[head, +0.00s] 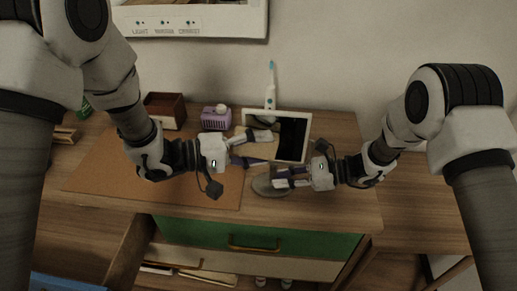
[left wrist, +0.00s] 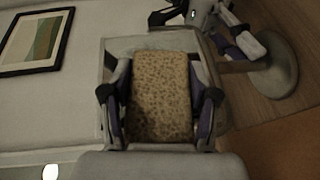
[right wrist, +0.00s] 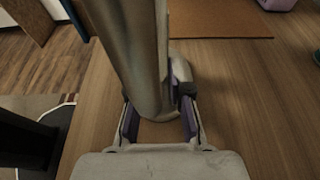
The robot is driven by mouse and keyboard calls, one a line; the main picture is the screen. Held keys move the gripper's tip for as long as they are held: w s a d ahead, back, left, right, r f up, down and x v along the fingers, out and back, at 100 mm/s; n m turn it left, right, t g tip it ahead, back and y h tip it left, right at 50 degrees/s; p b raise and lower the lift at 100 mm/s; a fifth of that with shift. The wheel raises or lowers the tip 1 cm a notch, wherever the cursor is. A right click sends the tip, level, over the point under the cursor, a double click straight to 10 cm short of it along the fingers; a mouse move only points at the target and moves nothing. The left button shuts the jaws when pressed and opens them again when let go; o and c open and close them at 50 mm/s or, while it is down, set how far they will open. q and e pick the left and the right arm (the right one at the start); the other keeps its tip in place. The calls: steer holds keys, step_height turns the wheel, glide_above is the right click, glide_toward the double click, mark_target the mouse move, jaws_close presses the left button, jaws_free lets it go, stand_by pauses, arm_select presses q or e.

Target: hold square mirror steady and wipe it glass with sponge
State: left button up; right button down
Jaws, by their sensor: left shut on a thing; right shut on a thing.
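The square mirror (head: 293,138) stands tilted near the wall, with a pale frame and dark glass. Its grey rounded base (head: 266,188) rests near the table's front edge and also shows in the left wrist view (left wrist: 276,72). My left gripper (head: 257,149) is in front of the mirror's left part, shut on a tan porous sponge (left wrist: 160,95). The sponge faces the mirror; I cannot tell whether they touch. My left gripper hides part of the mirror.
A white and teal electric toothbrush (head: 270,88) stands behind the mirror. A purple box-like item (head: 215,119) and a brown wooden box (head: 163,110) stand at the back left. A brown mat (head: 110,172) covers the table's left. A green drawer front (head: 290,242) is below the edge.

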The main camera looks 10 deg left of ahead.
arm_select(q)
steer(key=shift+d, duration=0.1)
steer(key=d, duration=0.8)
steer(key=shift+a, duration=4.2)
steer(key=shift+d, duration=4.35)
steer(key=shift+w+a, duration=0.15)
steer(key=shift+a, duration=4.2)
steer(key=shift+d, duration=0.15)
steer(key=s, duration=0.6)
